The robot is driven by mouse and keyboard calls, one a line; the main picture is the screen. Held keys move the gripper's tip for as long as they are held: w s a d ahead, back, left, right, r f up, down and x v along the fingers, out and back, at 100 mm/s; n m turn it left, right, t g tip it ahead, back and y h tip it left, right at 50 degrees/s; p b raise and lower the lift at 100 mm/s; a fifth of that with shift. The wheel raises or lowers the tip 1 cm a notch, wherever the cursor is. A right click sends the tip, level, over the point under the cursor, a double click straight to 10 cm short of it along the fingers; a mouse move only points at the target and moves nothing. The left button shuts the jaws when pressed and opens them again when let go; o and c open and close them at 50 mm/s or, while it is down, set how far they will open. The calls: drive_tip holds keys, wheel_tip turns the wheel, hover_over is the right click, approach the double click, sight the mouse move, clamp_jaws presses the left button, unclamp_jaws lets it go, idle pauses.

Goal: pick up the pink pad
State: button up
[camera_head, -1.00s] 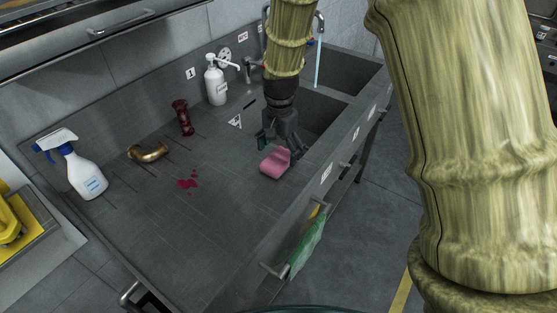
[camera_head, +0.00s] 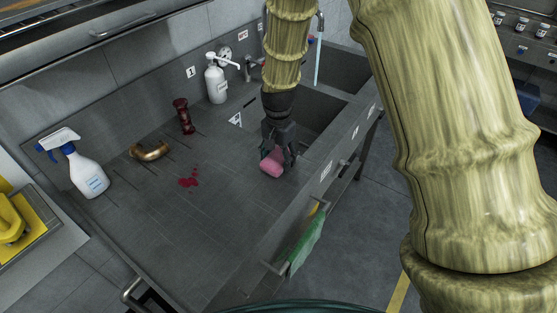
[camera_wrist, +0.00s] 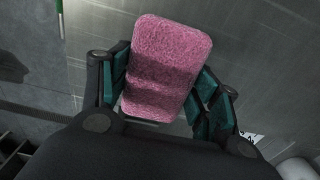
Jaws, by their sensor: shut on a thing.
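The pink pad (camera_head: 271,164) is at the right part of the grey counter, near its front edge, in the head view. My gripper (camera_head: 277,154) comes down over it from above and is shut on it. In the wrist view the pad (camera_wrist: 166,68) lies between the two green-lined fingers (camera_wrist: 160,95), one on each side. Its far end sticks out past the fingers. I cannot tell whether the pad touches the counter or is just above it.
Red spots (camera_head: 189,179) lie on the counter left of the pad. A brass elbow pipe (camera_head: 150,151), a dark red fitting (camera_head: 182,116), a spray bottle (camera_head: 75,163) and a white pump bottle (camera_head: 216,79) stand around. Sink basins are behind; a green cloth (camera_head: 307,246) hangs in front.

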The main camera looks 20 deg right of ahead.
sight(280, 158)
drive_tip(key=shift+r, duration=0.1)
drive_tip(key=shift+r+b, duration=0.45)
drive_tip(key=shift+r, duration=0.45)
drive_tip(key=shift+s+d+r+b, duration=0.15)
drive_tip(key=shift+s+r+b, duration=0.2)
drive_tip(key=shift+r, duration=0.35)
drive_tip(key=s+d+b, duration=0.1)
drive_tip(key=s+d, duration=0.2)
drive_tip(key=s, duration=0.3)
drive_tip(key=s+d+r+b, duration=0.1)
drive_tip(key=s+d+b, duration=0.1)
drive_tip(key=s+d, duration=0.2)
drive_tip(key=s, duration=0.3)
drive_tip(key=shift+d+r, duration=0.3)
drive_tip(key=shift+s, duration=0.1)
drive_tip(key=o, duration=0.5)
drive_tip(key=shift+c, duration=0.2)
drive_tip(key=c, duration=0.4)
